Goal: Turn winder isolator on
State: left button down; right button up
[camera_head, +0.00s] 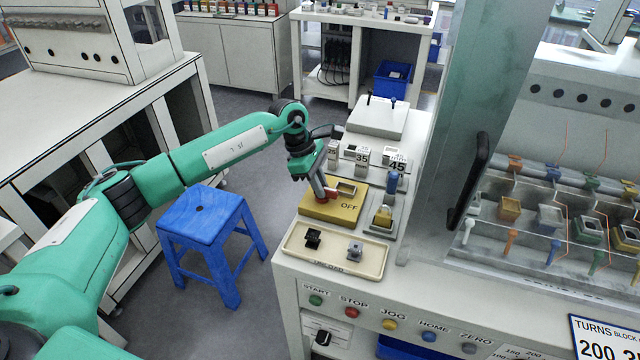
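The winder isolator is a yellow block (345,208) marked OFF, on the white bench top behind the cream tray. A red piece, seemingly its handle (331,194), shows at the block's left side. My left gripper (323,192) comes down from the upper left, with its fingertips at the red piece and over the block's left part. The fingers are small and partly hidden, so I cannot tell whether they are open or closed on the red piece. My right gripper is not in view.
The cream UNLOAD tray (335,258) holds a black part (313,238) and a grey part (355,249). A padlock-like brass piece (383,216) sits to the right. Blocks marked 35 (361,156) and 45 (396,163) stand behind. A dark-handled guard (475,170) rises at right.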

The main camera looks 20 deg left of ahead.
pick_arm(q)
jog(key=shift+n, duration=0.5)
jog(key=shift+n+t+b, duration=0.5)
jog(key=shift+n, duration=0.1)
jog(key=n+t+b, duration=0.1)
jog(key=n, duration=0.2)
jog(key=n+t+y+b, duration=0.1)
jog(key=n, duration=0.2)
jog(key=shift+s+d, duration=0.1)
jog(key=shift+s, duration=0.1)
jog(key=n+y+b, duration=0.1)
jog(key=n+b, duration=0.1)
jog(key=n, duration=0.1)
jog(key=n+t+y+b, duration=0.1)
jog(key=n+b, duration=0.1)
jog(key=n, duration=0.2)
jog(key=shift+d+t, duration=0.15)
jog(key=shift+t, duration=0.15)
jog(key=shift+r+n+y+b, duration=0.15)
jog(key=shift+n+y+b, duration=0.55)
jog(key=shift+n, duration=0.8)
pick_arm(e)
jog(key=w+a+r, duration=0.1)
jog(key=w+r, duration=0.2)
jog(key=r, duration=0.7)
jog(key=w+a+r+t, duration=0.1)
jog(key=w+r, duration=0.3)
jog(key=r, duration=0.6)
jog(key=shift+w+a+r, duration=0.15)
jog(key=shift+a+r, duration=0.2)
